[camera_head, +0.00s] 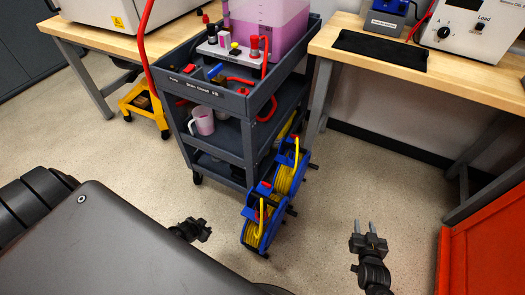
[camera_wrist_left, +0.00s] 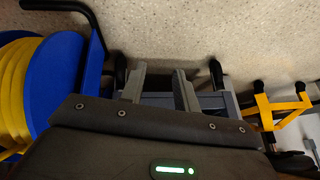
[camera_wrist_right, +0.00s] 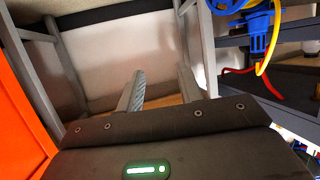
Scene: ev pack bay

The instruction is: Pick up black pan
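I cannot make out a black pan in any view. A flat black mat-like piece (camera_head: 380,50) lies on the right workbench; I cannot tell it to be a pan. My left gripper (camera_head: 203,229) is low over the floor, left of the blue cable reels. Its two fingers stand apart and empty in the left wrist view (camera_wrist_left: 160,88). My right gripper (camera_head: 365,227) is over the floor right of the reels. Its fingers are apart with nothing between them in the right wrist view (camera_wrist_right: 160,88).
A grey cart (camera_head: 240,131) holds a pink-filled tank (camera_head: 272,22) and a pink mug (camera_head: 202,121). Blue reels with yellow cable (camera_head: 262,225) stand before it. The right workbench (camera_head: 470,85) and an orange-red panel (camera_head: 490,250) border the right.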

